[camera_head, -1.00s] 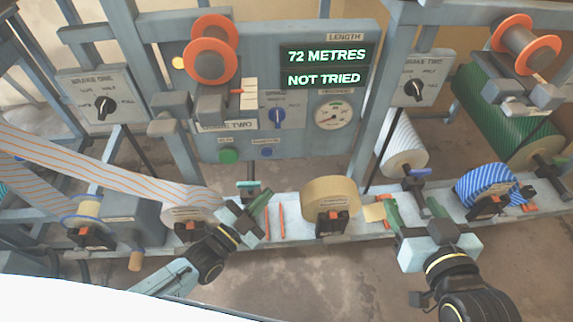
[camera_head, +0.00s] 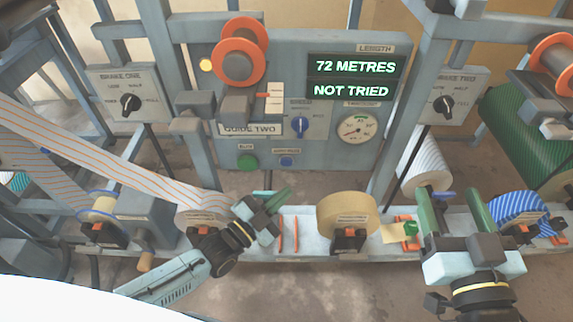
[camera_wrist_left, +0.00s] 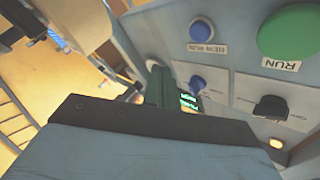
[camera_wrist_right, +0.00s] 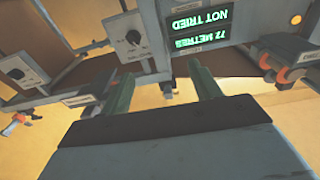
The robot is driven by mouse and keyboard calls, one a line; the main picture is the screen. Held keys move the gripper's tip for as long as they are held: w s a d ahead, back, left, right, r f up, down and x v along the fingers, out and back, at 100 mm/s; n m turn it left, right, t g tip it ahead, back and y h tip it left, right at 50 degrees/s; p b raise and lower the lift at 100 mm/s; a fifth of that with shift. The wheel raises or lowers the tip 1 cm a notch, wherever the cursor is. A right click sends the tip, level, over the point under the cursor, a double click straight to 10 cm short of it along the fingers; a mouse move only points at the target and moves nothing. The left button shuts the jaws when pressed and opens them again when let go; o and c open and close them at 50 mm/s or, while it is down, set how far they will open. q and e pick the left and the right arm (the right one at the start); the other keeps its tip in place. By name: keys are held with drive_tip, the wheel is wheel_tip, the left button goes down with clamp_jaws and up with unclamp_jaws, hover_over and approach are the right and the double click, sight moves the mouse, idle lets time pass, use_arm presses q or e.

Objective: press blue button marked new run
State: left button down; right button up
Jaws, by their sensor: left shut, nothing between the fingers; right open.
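The blue button (camera_head: 287,161) sits low on the grey-blue panel, right of the larger green button (camera_head: 247,162). In the left wrist view the blue button (camera_wrist_left: 203,29) has a label reading NEW RUN beside it, and the green button (camera_wrist_left: 290,33) is marked RUN. My left gripper (camera_head: 284,194) is shut and empty, just below the blue button in the head view and apart from it. Its green fingers (camera_wrist_left: 158,84) show in the left wrist view, left of and below the button. My right gripper (camera_head: 453,205) is open and empty, at the right over the bench.
The display (camera_head: 353,78) reads 72 METRES, NOT TRIED. A blue speed knob (camera_head: 299,127) and a dial (camera_head: 356,128) are above the buttons. A tan roll (camera_head: 346,213) stands on the bench between my grippers. Striped web runs at left.

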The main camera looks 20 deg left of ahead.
sight(292, 163)
use_arm(q)
drive_tip(key=shift+w+a+b, duration=0.25)
drive_tip(key=shift+w+b, duration=0.2)
drive_tip(key=shift+w, duration=0.5)
drive_tip(key=shift+w+a+b, duration=0.3)
drive_tip(key=shift+w+b, duration=0.1)
drive_tip(key=shift+w, duration=0.5)
drive_tip(key=shift+w+a+b, duration=0.25)
drive_tip(key=shift+w+b, duration=0.2)
drive_tip(key=shift+w, duration=0.5)
use_arm(e)
wheel_tip(292, 163, up, 7)
drive_tip(key=s+t+y, duration=0.2)
drive_tip(key=t, duration=0.4)
drive_tip(key=shift+s+a+r, duration=0.2)
drive_tip(key=shift+s, duration=0.1)
use_arm(q)
drive_tip(key=shift+w, duration=0.15)
drive_tip(key=shift+w+a, duration=0.1)
drive_tip(key=shift+w, duration=0.15)
use_arm(e)
drive_tip(key=shift+f, duration=0.1)
